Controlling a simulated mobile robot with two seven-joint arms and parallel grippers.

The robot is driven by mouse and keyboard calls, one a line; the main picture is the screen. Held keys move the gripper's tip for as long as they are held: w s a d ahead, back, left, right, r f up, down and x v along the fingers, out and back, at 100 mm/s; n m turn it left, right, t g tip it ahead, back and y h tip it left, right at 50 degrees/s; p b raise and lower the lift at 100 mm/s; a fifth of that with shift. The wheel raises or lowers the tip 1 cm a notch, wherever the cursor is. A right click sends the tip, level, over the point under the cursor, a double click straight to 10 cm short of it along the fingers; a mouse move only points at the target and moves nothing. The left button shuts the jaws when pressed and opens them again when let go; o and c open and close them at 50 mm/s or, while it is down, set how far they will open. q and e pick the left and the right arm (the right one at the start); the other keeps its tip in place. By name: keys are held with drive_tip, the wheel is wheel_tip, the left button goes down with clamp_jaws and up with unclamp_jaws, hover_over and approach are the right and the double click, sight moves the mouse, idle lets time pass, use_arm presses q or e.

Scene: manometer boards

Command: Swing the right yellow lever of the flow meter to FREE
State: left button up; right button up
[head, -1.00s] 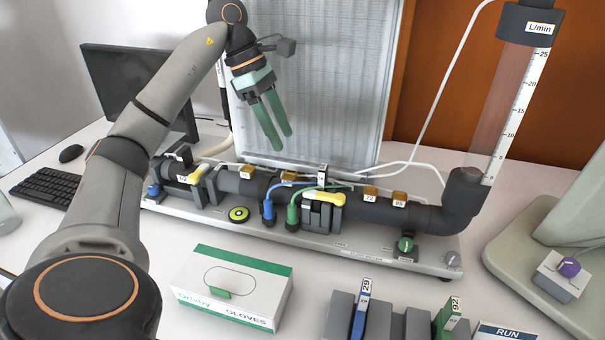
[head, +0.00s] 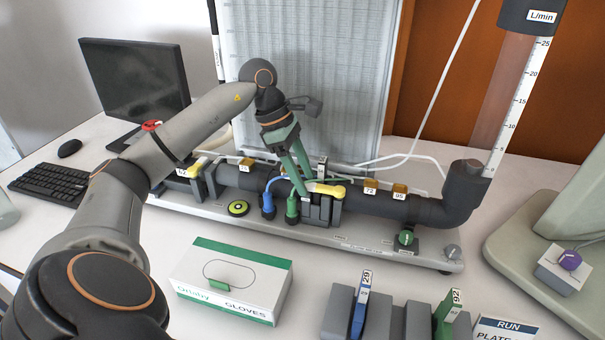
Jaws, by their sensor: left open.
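The flow meter is a dark horizontal pipe (head: 365,203) on a grey base plate. Its right yellow lever (head: 329,190) lies along the pipe above a grey clamp block (head: 318,212). The left yellow lever (head: 200,164) is farther left, partly behind my arm. My left gripper (head: 306,187) points down with its green fingers open. Its fingertips are at the left end of the right yellow lever and overlap it in the picture; whether they touch it I cannot tell. I cannot read a FREE mark. My right gripper is not in view.
Blue (head: 268,205) and green (head: 292,208) hose connectors stand close by the clamp block. A glove box (head: 230,285) and a grey holder with tagged pieces (head: 385,318) stand in front. A tall panel (head: 350,70) rises behind the pipe.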

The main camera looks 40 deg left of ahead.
use_arm(q)
drive_tip(key=shift+c, duration=0.2)
clamp_jaws()
idle(1.1)
